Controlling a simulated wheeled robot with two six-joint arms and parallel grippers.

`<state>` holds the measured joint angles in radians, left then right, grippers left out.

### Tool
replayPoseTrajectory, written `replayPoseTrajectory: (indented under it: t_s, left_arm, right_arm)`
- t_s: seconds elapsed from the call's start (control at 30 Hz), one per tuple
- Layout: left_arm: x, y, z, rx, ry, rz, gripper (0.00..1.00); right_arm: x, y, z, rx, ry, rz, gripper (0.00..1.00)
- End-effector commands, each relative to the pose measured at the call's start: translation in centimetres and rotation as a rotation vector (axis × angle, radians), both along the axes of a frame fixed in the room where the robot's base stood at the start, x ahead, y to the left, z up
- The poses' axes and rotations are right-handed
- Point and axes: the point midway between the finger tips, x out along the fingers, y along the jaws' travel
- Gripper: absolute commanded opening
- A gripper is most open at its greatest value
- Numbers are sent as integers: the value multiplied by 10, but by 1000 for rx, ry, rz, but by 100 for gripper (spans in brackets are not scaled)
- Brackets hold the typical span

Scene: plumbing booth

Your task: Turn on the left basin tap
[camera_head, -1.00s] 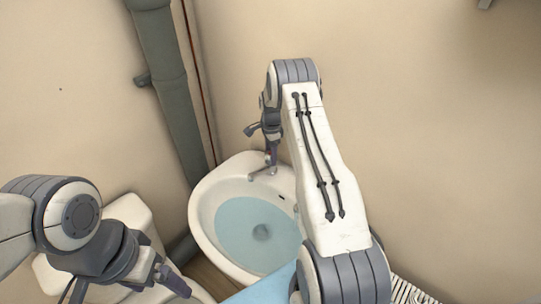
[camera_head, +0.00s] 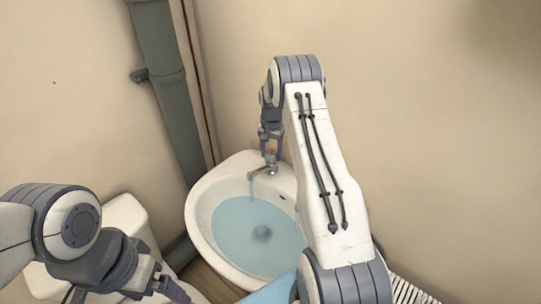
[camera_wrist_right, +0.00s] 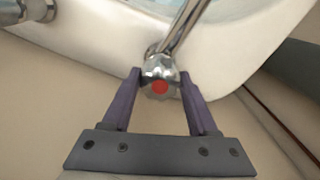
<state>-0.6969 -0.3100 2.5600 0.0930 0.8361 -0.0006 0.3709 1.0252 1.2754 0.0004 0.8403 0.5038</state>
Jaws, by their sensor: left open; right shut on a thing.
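The white basin (camera_head: 206,196) is against the wall and holds bluish water (camera_head: 240,235). Its chrome left tap (camera_head: 262,171) is at the basin's back, and a thin stream of water (camera_head: 252,190) falls from the spout. In the right wrist view the tap's round handle (camera_wrist_right: 150,70) has a red dot and sits between the two purple fingers. My right gripper (camera_head: 270,153) reaches down from above and is shut on this handle, as the wrist view (camera_wrist_right: 160,82) shows. My left gripper (camera_head: 172,287) is open and empty at the lower left, away from the basin.
A second chrome fitting (camera_wrist_right: 28,10) shows at the wrist view's upper left corner; my right arm hides that side in the head view. A grey-green pipe (camera_head: 168,95) runs down left of the basin. A white fixture (camera_head: 125,215) stands near my left arm.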

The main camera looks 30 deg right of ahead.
Motion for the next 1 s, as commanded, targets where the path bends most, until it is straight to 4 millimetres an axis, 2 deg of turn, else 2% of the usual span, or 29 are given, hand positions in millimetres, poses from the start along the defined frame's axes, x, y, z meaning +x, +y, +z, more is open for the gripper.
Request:
replayPoseTrajectory:
  t_s: [0.7,1.0]
  left_arm:
    - [0,0,-14,0,0,0,90]
    - [0,0,-17,0,0,0,90]
  right_arm:
    - [-1,0,-1,2,3,677,4]
    - [-1,0,0,2,3,914,4]
